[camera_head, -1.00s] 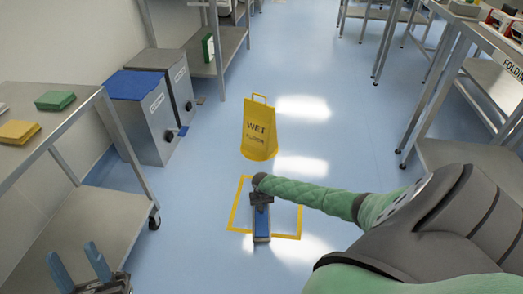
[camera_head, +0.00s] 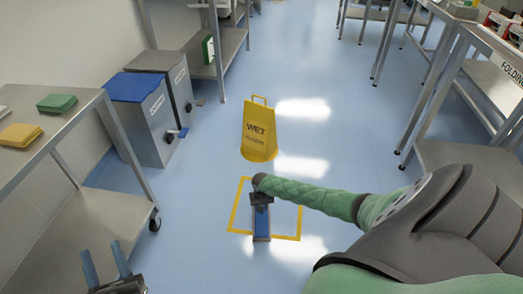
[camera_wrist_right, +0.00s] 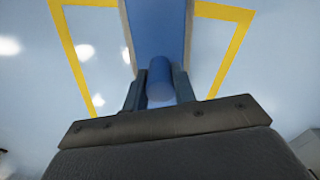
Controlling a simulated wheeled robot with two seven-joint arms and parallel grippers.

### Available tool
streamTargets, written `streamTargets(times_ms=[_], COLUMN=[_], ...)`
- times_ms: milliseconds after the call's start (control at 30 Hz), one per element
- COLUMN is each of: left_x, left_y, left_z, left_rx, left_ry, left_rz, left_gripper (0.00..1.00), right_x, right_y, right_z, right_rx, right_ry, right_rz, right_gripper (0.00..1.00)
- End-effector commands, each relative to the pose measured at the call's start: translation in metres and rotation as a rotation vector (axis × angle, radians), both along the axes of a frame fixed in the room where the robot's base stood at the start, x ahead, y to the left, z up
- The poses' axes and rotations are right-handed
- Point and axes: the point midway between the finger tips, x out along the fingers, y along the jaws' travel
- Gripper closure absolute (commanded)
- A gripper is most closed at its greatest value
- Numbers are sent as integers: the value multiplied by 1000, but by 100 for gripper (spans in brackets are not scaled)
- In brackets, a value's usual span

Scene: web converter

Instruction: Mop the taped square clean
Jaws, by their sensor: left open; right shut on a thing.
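The taped square (camera_head: 234,209) is a yellow outline on the blue floor; part of its far side is hidden by my right arm. A mop with a flat blue head (camera_head: 262,225) and grey edges stands inside it, reaching its near side. My right gripper (camera_wrist_right: 160,88) is shut on the mop's blue round handle, above the head; yellow tape shows on both sides in the right wrist view. I cannot make out a spill inside the square. My left gripper (camera_head: 104,258) is open and empty at the lower left, by the steel table.
A yellow wet-floor sign (camera_head: 259,130) stands just beyond the square. A steel table (camera_head: 75,120) with green and yellow cloths is at left, grey bins (camera_head: 150,115) behind it. Steel tables (camera_head: 470,155) line the right.

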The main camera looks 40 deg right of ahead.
Motion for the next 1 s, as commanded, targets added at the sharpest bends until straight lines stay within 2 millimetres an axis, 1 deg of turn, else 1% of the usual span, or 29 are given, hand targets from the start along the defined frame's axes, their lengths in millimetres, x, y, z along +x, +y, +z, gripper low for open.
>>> streamTargets(times_ms=[200,433,600,767,1000], left_x=[7,15,22,25,25], left_y=[-3,-5,-6,-7,-10], left_z=[-22,-36,-54,-67,-93], left_rx=[17,34,50,63,78], left_ry=[75,132,186,233,307], left_rz=[-4,-5,-8,-10,-16], left_gripper=[55,55,55,55,55], right_x=[0,0,1,0,1], right_y=[0,-1,-1,-1,-2], right_z=[3,5,6,8,9], right_rx=[0,0,0,0,0], right_ry=[0,0,0,0,0], right_rz=[0,0,0,0,0], right_gripper=[100,100,100,100,100])
